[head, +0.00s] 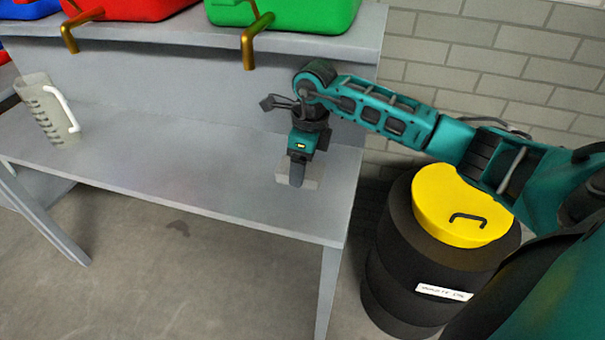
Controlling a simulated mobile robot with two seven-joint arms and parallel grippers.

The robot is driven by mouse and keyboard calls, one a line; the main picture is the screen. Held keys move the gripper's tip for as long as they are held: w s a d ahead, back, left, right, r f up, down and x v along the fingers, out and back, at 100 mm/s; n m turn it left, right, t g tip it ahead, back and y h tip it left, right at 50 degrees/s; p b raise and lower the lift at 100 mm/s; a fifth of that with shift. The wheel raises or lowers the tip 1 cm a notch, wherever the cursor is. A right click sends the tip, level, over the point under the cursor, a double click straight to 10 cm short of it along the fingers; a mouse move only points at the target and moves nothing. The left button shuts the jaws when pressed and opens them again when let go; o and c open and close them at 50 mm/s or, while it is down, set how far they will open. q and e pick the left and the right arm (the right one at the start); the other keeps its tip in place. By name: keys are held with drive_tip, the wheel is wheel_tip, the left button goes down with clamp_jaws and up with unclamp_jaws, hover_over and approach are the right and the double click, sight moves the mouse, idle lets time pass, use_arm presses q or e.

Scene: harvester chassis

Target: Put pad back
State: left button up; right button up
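My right gripper (297,182) points down over the right end of the grey bench (200,185). A small pale flat piece, which looks like the pad (313,182), shows at its fingertips, on or just above the bench top. The gripper covers the middle of this piece. Only one finger side shows, so I cannot tell whether the gripper is open or shut, or whether it touches the piece. My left gripper is out of view.
A measuring jug (47,112) stands at the bench's left. Red (140,8) and green (290,12) canisters with brass taps sit on the raised shelf (180,42). A black drum (430,270) with a yellow lid (450,205) stands right of the bench. The bench middle is clear.

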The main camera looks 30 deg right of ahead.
wheel_tip(320, 180, down, 4)
drive_tip(key=shift+r, duration=0.25)
drive_tip(key=shift+w+d+f, duration=0.1)
drive_tip(key=shift+d+f, duration=0.05)
drive_tip(key=shift+f, duration=0.1)
drive_tip(key=shift+f, duration=0.15)
drive_tip(key=o, duration=0.9)
drive_tip(key=shift+o, duration=0.2)
